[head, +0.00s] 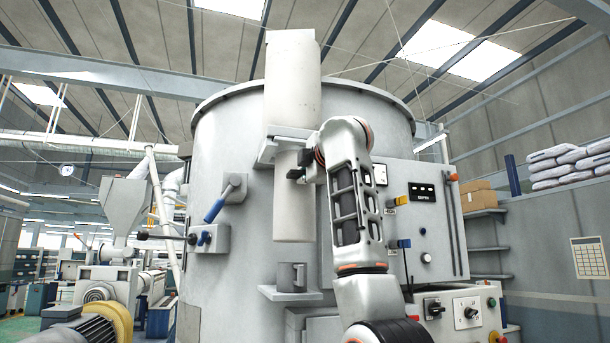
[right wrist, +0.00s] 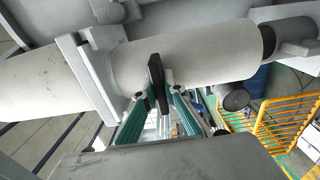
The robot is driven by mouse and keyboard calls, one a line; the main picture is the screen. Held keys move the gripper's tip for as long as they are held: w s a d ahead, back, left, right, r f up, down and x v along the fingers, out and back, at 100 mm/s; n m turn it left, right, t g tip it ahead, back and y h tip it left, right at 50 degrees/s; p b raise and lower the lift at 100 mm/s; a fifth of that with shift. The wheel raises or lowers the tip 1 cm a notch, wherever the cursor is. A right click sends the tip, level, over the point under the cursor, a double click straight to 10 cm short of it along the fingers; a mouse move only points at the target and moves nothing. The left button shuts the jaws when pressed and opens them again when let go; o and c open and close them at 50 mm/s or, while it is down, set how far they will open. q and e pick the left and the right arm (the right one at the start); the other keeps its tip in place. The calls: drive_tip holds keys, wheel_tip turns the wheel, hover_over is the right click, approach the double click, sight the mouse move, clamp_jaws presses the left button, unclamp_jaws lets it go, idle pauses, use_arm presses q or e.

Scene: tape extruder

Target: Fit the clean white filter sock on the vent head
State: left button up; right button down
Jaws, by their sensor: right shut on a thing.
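A wide off-white cylinder (head: 292,80) stands upright above a pale bracket (head: 270,153) on the front of a big grey vessel. A narrower pale cylinder (head: 293,212), looking like the filter sock, is upright below the bracket; it also shows in the right wrist view (right wrist: 205,55). I cannot tell whether the two cylinders join. My right gripper (head: 305,172) is at the lower cylinder's upper part, shut on a black tab (right wrist: 157,80) at its side. A short grey stub (head: 292,277), perhaps the vent head, stands below, apart from the cylinder. My left gripper is not in view.
The grey vessel (head: 235,120) fills the middle behind my arm. A blue-handled lever (head: 217,207) juts out left of the cylinder. A control panel (head: 425,205) is on the right. A small shelf (head: 290,294) carries the stub. A yellow rail (right wrist: 285,115) shows in the right wrist view.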

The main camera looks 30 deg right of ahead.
drive_tip(key=shift+x, duration=1)
drive_tip(key=c, duration=2)
unclamp_jaws()
drive_tip(key=shift+c, duration=0.2)
drive_tip(key=v, duration=1.2)
